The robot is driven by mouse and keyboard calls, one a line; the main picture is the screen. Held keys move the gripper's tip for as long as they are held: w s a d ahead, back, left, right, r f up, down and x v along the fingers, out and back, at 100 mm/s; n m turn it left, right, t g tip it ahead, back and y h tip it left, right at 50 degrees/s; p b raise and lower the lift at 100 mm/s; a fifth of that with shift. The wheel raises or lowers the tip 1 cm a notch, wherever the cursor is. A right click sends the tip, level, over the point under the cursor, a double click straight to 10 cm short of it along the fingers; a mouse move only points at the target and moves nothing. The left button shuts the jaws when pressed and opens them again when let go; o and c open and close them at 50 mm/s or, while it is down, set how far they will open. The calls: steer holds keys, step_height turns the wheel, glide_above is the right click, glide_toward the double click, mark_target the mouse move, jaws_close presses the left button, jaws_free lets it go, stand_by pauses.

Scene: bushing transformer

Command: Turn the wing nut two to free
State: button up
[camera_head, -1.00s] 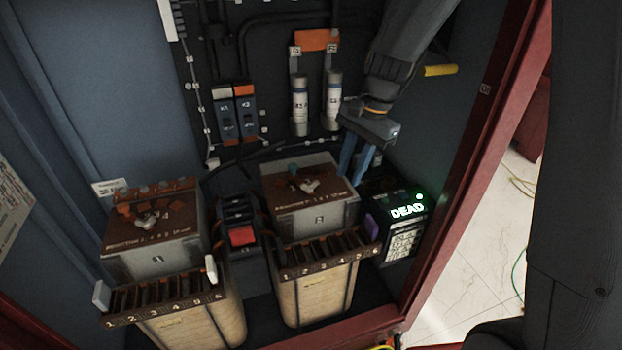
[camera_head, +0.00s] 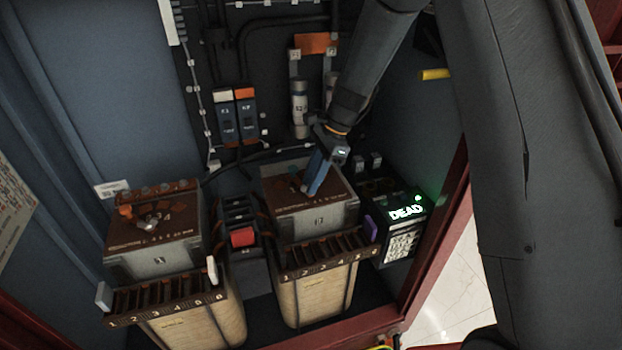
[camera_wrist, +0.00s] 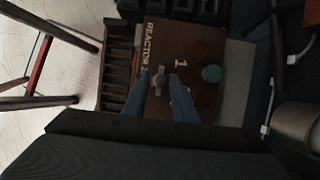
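The right-hand reactor box (camera_head: 318,222) has a brown top plate, with a small grey wing nut (camera_wrist: 158,78) on it. In the wrist view this wing nut shows in the gap between my two blue fingertips. My gripper (camera_head: 311,189) points down over this plate in the head view, and its fingers hide most of the nut there. In the wrist view my gripper (camera_wrist: 162,77) is open, with its fingers apart. I cannot tell whether the tips reach down beside the nut. Another wing nut (camera_head: 150,221) sits on the left-hand reactor box (camera_head: 152,259).
A black box with a green lit "DEAD" display (camera_head: 406,213) stands right of the right-hand box. A unit with a red block (camera_head: 243,237) stands between the boxes. Slotted racks (camera_head: 327,256) run along the boxes' fronts.

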steer(key=shift+f, duration=0.2)
jaws_close()
